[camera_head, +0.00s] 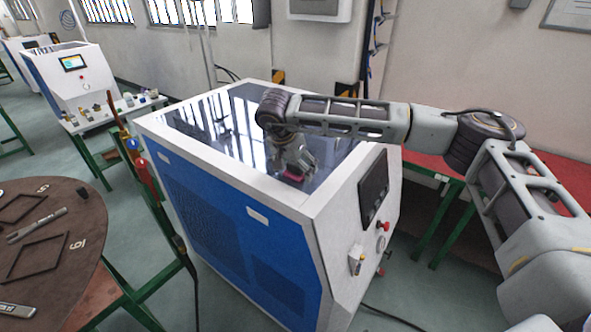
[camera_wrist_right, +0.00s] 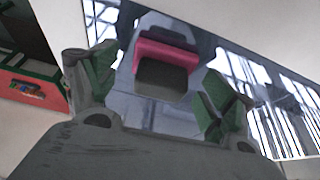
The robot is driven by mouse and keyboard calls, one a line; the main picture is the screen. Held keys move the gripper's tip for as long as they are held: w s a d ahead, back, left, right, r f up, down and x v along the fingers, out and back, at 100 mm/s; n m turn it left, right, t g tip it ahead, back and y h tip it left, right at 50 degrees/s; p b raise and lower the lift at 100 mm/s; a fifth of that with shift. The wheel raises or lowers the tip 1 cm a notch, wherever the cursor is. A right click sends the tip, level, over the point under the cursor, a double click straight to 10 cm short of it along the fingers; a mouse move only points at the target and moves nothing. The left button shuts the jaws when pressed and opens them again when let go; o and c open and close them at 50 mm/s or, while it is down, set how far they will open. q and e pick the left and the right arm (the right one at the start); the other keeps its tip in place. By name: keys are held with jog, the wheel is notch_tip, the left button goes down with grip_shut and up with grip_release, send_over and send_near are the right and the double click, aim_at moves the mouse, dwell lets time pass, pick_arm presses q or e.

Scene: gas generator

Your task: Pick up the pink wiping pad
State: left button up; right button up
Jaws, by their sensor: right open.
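The pink wiping pad (camera_wrist_right: 168,52) lies on the dark glossy top of the blue and white generator cabinet. It has a pink edge and a dark grey block on it. In the head view only a small pink strip of the pad (camera_head: 291,177) shows beneath my right gripper (camera_head: 299,168). In the right wrist view my right gripper (camera_wrist_right: 163,88) is open, with its green-padded fingers apart and the pad seen between and just beyond them. I cannot tell whether the fingers touch it. My left gripper is not in view.
The cabinet's white rim (camera_head: 310,202) surrounds the glossy top, which is otherwise clear. A screen and knobs are on its right face. A round brown table (camera_head: 75,238) with tools stands at the left. A red-topped bench (camera_head: 430,163) is behind my right arm.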

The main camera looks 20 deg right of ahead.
dwell(0.3)
jog(key=c, duration=1.1)
jog(key=shift+r+b, duration=1.15)
jog(key=shift+r, duration=3.9)
